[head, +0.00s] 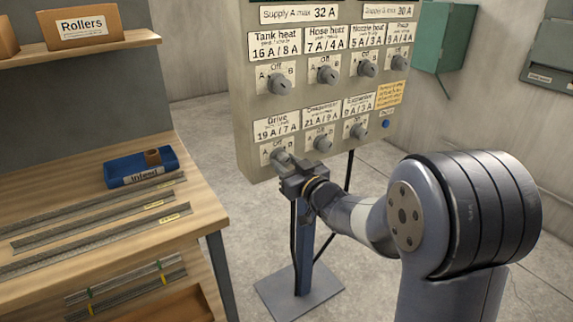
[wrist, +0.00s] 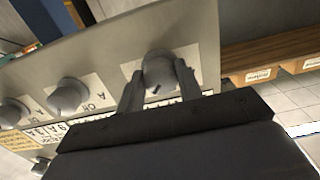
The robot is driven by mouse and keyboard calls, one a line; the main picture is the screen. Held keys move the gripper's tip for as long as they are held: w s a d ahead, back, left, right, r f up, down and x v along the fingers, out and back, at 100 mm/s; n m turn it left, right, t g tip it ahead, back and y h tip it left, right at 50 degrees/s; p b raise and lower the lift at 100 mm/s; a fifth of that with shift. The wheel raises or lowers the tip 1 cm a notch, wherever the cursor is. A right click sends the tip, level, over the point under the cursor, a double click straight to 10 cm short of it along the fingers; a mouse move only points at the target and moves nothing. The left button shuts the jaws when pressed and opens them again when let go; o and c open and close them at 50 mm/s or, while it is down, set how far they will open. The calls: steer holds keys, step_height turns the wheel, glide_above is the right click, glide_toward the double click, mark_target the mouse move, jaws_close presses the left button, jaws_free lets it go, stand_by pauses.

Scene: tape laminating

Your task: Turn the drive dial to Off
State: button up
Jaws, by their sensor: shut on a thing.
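The drive dial (head: 279,157) is a grey knob at the lower left of the beige control panel (head: 243,120), under the label "Drive 19 A / 7 A". Its plate shows "Off" at the top and "A" at the left; its right side is covered by the gripper. My gripper (head: 288,166) reaches it from the front right. In the wrist view the drive dial (wrist: 158,68) sits between the two fingers of my gripper (wrist: 160,84), which are shut on it. I cannot tell which mark the dial points to.
Other dials are close by: one to the right (head: 323,143), one further right (head: 359,131), and the tank heat dial (head: 280,84) above. A blue button (head: 386,124) is at the panel's right. A wooden bench (head: 200,200) with metal strips and a blue tray (head: 120,172) stands left.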

steer(key=shift+f+n+b, duration=0.1)
steer(key=shift+n+b, duration=0.2)
steer(key=shift+b, duration=0.05)
steer(key=n+b, duration=0.3)
steer(key=shift+f+n+b, duration=0.1)
steer(key=shift+n+b, duration=0.2)
steer(key=shift+d+n+b, duration=0.1)
steer(key=shift+n+b, duration=1.45)
steer(key=shift+n, duration=0.65)
steer(key=shift+r, duration=0.2)
steer(key=o, duration=1)
steer(key=p+v, duration=0.1)
steer(key=v, duration=0.9)
steer(key=shift+s+d, duration=0.25)
steer(key=shift+s, duration=0.05)
